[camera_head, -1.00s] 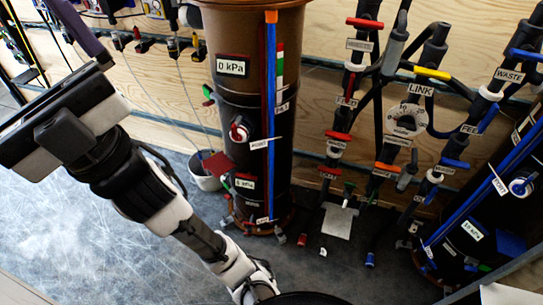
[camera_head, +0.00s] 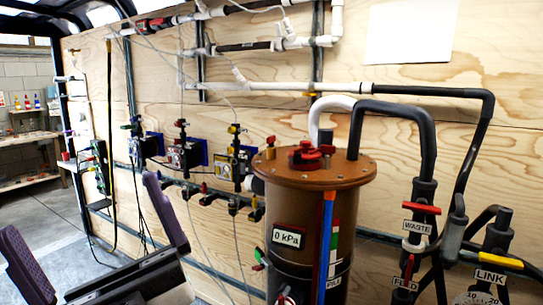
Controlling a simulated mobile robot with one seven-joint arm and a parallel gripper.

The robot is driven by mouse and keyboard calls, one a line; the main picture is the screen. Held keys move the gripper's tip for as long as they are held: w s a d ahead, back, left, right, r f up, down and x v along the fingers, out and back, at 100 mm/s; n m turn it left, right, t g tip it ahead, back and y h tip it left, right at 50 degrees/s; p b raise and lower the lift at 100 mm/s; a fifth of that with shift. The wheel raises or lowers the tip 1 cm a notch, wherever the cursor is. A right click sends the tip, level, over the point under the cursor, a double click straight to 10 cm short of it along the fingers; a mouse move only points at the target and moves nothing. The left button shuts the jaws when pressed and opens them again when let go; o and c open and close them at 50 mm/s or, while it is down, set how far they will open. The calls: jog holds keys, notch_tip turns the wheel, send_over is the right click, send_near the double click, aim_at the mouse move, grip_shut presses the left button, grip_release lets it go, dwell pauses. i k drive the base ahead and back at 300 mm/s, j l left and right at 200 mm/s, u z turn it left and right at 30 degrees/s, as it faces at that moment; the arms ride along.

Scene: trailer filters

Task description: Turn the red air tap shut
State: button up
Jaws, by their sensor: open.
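The brown-topped filter tank (camera_head: 300,222) stands right of centre, with a "0 kPa" display on its front. A large red knob (camera_head: 308,155) sits on its lid, and a small red-topped fitting (camera_head: 270,143) stands at the lid's left edge. No readable label marks either as the air tap, so I cannot tell which one it is. My gripper (camera_head: 80,204) is at the lower left, its two purple fingers spread wide and pointing up. It is empty and well left of the tank, apart from both red parts.
Red-handled valves labelled WASTE (camera_head: 421,209) and FEED (camera_head: 408,269) are on pipes at the right. A yellow LINK handle (camera_head: 501,261) is beside them. Black hoses (camera_head: 425,130) arch right of the lid. Small pumps (camera_head: 184,153) line the wooden wall (camera_head: 420,150) at the left.

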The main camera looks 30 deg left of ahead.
aim_at(270, 141)
jog(key=i, duration=0.5)
jog(key=i+u, duration=0.7)
jog(key=u, duration=1.55)
